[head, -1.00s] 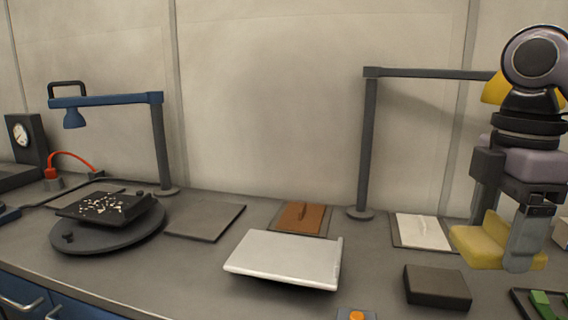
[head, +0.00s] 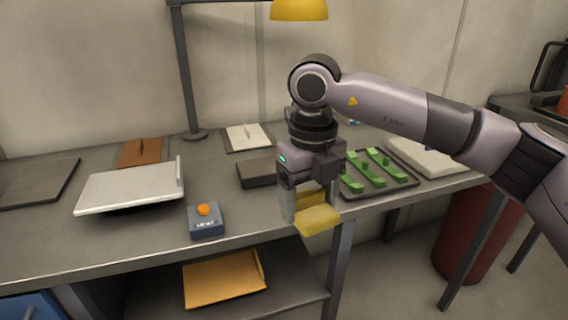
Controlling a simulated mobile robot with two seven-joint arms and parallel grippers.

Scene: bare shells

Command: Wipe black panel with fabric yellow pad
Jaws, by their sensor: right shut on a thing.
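My right gripper (head: 303,205) is shut on the yellow pad (head: 319,219), a thick block with an L-like outline. It holds the pad in the air, in front of the bench's front edge in this view. The black panel with pale crumbs, seen earlier on the dark round turntable, is outside the view now. My left gripper is not in view.
A dark flat plate (head: 37,184) lies at the left of the bench. A tilted white panel (head: 130,187), blue box with orange button (head: 205,221), dark block (head: 257,173) and tray of green parts (head: 377,173) stand around. An orange panel (head: 224,279) lies on the shelf below.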

